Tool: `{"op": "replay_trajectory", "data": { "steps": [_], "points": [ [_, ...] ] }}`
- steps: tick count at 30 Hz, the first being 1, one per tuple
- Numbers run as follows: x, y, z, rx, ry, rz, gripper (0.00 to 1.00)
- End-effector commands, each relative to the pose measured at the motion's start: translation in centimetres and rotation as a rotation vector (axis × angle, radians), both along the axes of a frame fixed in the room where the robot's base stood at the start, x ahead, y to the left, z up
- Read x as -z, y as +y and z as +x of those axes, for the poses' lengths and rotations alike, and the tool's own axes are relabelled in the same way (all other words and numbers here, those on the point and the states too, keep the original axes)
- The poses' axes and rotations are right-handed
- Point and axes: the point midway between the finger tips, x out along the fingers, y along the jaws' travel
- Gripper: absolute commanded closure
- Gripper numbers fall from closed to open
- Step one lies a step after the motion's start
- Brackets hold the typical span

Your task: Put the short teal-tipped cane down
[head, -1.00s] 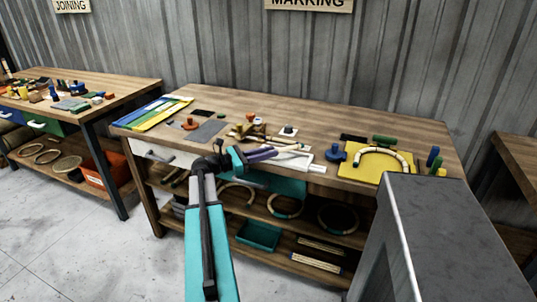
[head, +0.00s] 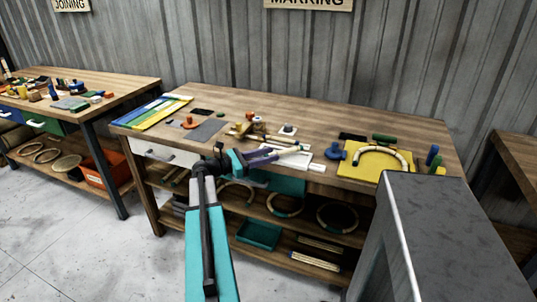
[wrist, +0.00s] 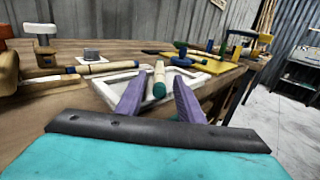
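My gripper (head: 277,154) is over the front edge of the middle bench. In the wrist view its two purple fingers (wrist: 159,82) stand apart. The short pale cane (wrist: 159,70) lies between them, its teal tip towards me, with a gap visible on each side. The cane also shows beyond the fingers in the head view (head: 291,150). It is at the white tray (wrist: 113,92), which is also in the head view (head: 304,161). I cannot tell exactly where the cane touches the tray.
Other canes (wrist: 98,69) lie left of the tray. A blue knobbed tool (head: 335,154) and a yellow board (head: 350,171) with a bent cane ring are to the right. A grey sheet (head: 204,131) is to the left. A grey block (head: 440,220) stands front right.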

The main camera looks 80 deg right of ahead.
Motion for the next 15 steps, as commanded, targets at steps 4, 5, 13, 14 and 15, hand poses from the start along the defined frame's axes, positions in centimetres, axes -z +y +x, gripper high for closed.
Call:
{"op": "replay_trajectory", "data": {
  "steps": [4, 5, 13, 14, 15],
  "points": [
    [0.0, 0.0, 0.0, 0.0, 0.0, 0.0, 0.66],
    [-0.1, 0.0, 0.0, 0.0, 0.0, 0.0, 0.66],
    [-0.4, 0.6, 0.9, -0.002, 0.001, 0.001, 0.66],
    [-0.4, 0.8, 1.2, -0.001, 0.001, 0.001, 0.66],
    [-0.4, 1.1, 1.6, -0.001, 0.001, 0.001, 0.66]
  ]
}}
